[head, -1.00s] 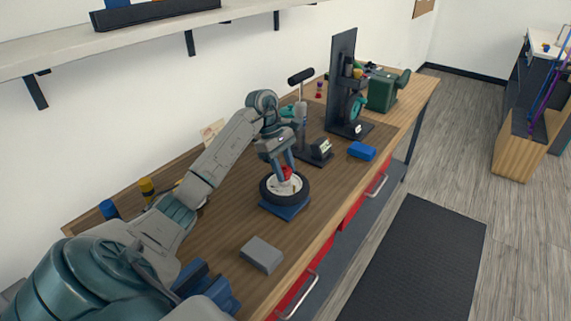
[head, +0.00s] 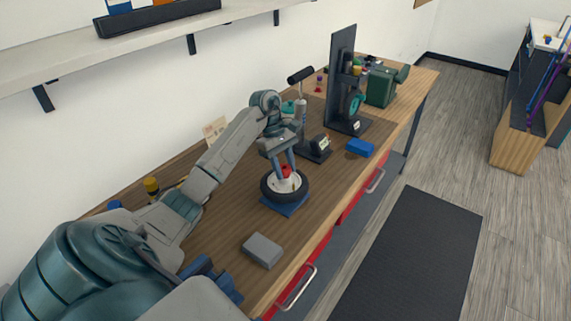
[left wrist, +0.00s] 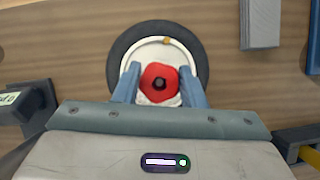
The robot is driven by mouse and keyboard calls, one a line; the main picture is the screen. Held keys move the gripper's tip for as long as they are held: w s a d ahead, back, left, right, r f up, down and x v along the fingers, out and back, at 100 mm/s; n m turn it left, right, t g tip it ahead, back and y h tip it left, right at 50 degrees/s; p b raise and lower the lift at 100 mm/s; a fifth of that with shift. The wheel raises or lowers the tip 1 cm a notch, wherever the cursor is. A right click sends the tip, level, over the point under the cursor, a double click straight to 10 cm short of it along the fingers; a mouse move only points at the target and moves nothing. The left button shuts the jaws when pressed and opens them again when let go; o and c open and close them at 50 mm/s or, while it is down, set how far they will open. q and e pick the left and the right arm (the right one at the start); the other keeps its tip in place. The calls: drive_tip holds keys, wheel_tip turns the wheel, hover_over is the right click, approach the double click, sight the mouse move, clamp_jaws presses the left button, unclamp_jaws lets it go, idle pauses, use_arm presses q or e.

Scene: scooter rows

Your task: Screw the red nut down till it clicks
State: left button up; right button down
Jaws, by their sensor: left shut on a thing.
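The red nut (head: 286,171) sits at the centre of a small wheel with a black tyre (head: 270,196) and a white hub. The wheel lies flat on a blue base (head: 290,209) on the bench. My left gripper (head: 285,168) points down over the wheel, its two blue fingers on either side of the nut. In the left wrist view the red nut (left wrist: 159,83) lies between the fingers, with a dark stud end in its middle. The gripper is shut on the nut. How far down the nut sits cannot be told.
On the wooden bench (head: 330,190) a grey block (head: 262,250) lies in front of the wheel and a blue block (head: 360,147) beyond it. A black stand (head: 343,85) and a green machine (head: 381,87) stand further back.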

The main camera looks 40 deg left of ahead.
use_arm(q)
drive_tip(key=shift+o, duration=0.2)
drive_tip(key=shift+s+f, duration=0.2)
drive_tip(key=o, duration=1)
drive_tip(key=shift+s+r, duration=0.15)
drive_tip(key=shift+s, duration=0.05)
drive_tip(key=shift+s+r, duration=0.15)
drive_tip(key=shift+r, duration=0.05)
drive_tip(key=shift+w, duration=0.2)
drive_tip(key=shift+w+a+r+p, duration=0.1)
drive_tip(key=shift+a+r+p, duration=0.05)
drive_tip(key=shift+r+p, duration=0.35)
drive_tip(key=p+v, duration=0.8)
drive_tip(key=v, duration=0.1)
drive_tip(key=shift+s+a+r, duration=0.15)
drive_tip(key=shift+s+r, duration=0.15)
drive_tip(key=shift+r, duration=0.05)
